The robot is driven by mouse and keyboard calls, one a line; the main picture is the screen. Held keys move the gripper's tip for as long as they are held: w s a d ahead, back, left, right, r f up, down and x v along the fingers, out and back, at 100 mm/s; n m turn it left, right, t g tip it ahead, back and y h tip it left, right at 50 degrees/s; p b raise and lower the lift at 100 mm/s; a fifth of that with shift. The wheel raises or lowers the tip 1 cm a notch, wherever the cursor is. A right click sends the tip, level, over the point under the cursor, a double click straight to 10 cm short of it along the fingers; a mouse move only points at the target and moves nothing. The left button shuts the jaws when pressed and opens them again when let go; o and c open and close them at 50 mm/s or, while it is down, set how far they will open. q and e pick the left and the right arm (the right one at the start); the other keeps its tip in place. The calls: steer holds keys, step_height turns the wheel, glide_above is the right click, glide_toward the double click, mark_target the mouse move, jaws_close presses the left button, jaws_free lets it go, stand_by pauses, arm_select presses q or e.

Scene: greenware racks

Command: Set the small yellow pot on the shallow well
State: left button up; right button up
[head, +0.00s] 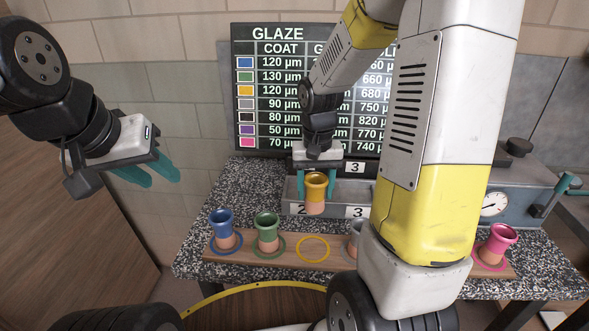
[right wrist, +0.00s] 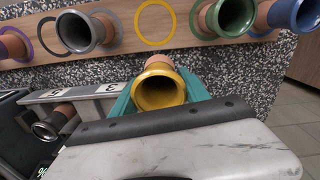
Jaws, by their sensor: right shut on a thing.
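The small yellow pot (head: 315,196), with a glazed yellow top and bare clay foot, is held upright between the teal fingers of my right gripper (head: 316,186). The pot also shows in the right wrist view (right wrist: 159,88), its open mouth facing the camera. In the head view it appears in front of the grey metal trough (head: 290,190) with number plates 2 and 3. I cannot tell which part of the trough is the shallow well; the pot and arm hide much of it. My left gripper (head: 147,176) is open and empty, off to the left.
A wooden board (head: 340,262) holds a blue pot (head: 222,226), a green pot (head: 266,231), a grey pot and a pink pot (head: 497,243). Its yellow ring (head: 313,248) is empty. A gauge box (head: 500,200) stands right.

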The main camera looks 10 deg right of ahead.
steer(key=w, duration=0.8)
steer(key=w+f, duration=0.1)
steer(key=w, duration=0.3)
steer(key=shift+w+f, duration=0.1)
steer(key=shift+f, duration=1.7)
steer(key=shift+f, duration=0.15)
steer(key=o, duration=1.6)
steer(key=shift+c, duration=0.2)
step_height(320, 180, up, 12)
steer(key=s+r+n+t+y, duration=0.1)
steer(key=s+r+t, duration=0.2)
steer(key=s+r, duration=0.7)
steer(key=s+a+n+t+y, duration=0.1)
steer(key=s+a+t, duration=0.1)
steer(key=s, duration=1.2)
steer(key=shift+s+a+r+t, duration=0.15)
steer(key=shift+s+t, duration=0.25)
steer(key=shift+t, duration=0.2)
